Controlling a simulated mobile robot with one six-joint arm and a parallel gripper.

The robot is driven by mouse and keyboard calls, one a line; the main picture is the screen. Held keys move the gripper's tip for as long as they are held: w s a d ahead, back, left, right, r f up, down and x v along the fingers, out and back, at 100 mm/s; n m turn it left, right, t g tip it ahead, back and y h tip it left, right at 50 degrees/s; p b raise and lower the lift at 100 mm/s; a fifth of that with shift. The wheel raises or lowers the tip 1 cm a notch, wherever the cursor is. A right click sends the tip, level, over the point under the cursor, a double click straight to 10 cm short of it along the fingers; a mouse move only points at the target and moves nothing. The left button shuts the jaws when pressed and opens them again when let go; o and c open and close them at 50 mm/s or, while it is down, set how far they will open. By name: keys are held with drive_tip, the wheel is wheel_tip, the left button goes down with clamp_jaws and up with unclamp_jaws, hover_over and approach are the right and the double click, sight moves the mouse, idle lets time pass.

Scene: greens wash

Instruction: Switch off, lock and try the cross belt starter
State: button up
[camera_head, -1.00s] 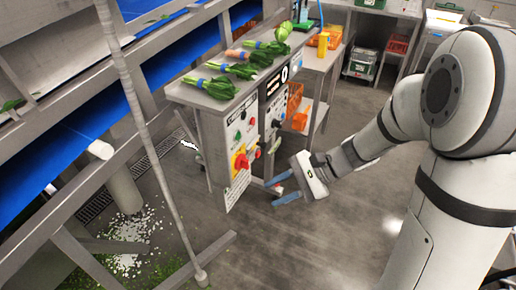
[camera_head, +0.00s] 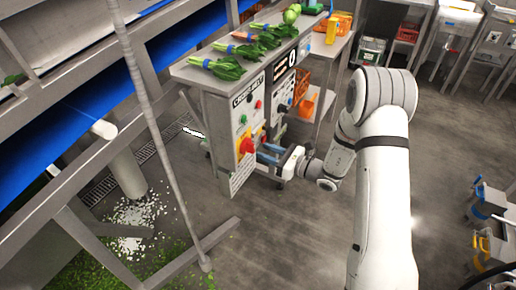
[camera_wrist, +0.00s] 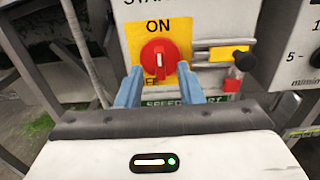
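The cross belt starter panel (camera_head: 235,112) is a pale box under the bench end, with coloured buttons and a rotary switch (camera_head: 246,146). In the wrist view the switch is a red knob (camera_wrist: 158,60) on a yellow plate (camera_wrist: 132,36). Its white mark stands upright towards ON; the lower OFF lettering is partly hidden by a finger. My gripper (camera_head: 263,153) is at the panel front. In the wrist view my gripper (camera_wrist: 160,75) is open, its blue fingers on either side of the knob's lower part. I cannot tell whether they touch it.
Right of the switch are a metal bracket with a yellow tag, a black-knobbed pin (camera_wrist: 243,58) and a small red piece (camera_wrist: 232,85). A neighbouring panel (camera_head: 281,98) has a dial. Leafy bunches (camera_head: 222,67) lie on the bench top.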

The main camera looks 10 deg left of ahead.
sight(254, 147)
drive_tip(key=shift+x, duration=1.85)
clamp_jaws()
